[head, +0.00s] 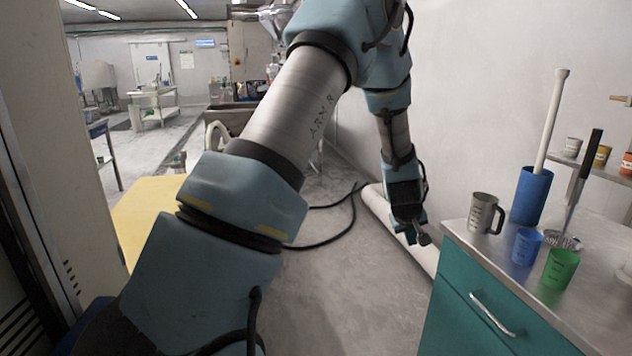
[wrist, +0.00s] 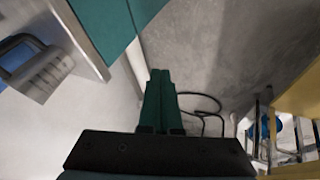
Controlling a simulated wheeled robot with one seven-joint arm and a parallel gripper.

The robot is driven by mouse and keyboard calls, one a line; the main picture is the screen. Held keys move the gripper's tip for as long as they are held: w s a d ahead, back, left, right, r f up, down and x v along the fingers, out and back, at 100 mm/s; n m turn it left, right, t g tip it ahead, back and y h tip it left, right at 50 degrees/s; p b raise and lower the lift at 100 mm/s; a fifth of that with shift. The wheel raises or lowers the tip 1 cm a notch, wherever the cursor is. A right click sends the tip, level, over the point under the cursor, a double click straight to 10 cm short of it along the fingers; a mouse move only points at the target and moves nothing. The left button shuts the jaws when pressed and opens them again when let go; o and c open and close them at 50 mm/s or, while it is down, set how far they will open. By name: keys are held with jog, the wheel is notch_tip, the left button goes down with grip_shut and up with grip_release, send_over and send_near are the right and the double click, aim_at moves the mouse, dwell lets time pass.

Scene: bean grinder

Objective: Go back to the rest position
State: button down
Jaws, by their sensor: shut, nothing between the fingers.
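My gripper (head: 418,236) hangs in the air just left of the teal cabinet (head: 477,318), with its fingers below the wrist and pointing down. In the wrist view my gripper (wrist: 161,78) shows two green fingers pressed together with nothing between them. The floor and the cabinet's edge lie beyond the fingertips in that view. My arm crosses the middle of the head view and hides part of the room behind it.
The steel counter (head: 608,283) holds a metal jug (head: 484,213), a blue cup (head: 526,246), a green cup (head: 559,268) and a tall blue container (head: 531,195). A yellow tabletop (head: 140,208) stands left. A black cable (head: 345,215) lies on the floor. The floor left of the cabinet is mostly clear.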

jog(key=s+a+r+g+y, duration=0.15)
jog(key=a+r, duration=0.25)
jog(key=a, duration=0.5)
jog(key=s+a+r, duration=0.2)
jog(key=a+r, duration=0.1)
jog(key=a, duration=0.6)
jog(key=s+a+r+m+g+y+p, duration=0.1)
jog(key=s+a+r+g+y, duration=0.1)
jog(key=s+a, duration=1.1)
jog(key=a+r, duration=0.1)
jog(key=a, duration=0.3)
jog(key=shift+s+a+r+m, duration=0.15)
jog(key=shift+s+r+m, duration=0.15)
jog(key=shift+s, duration=0.1)
jog(key=shift+y, duration=0.25)
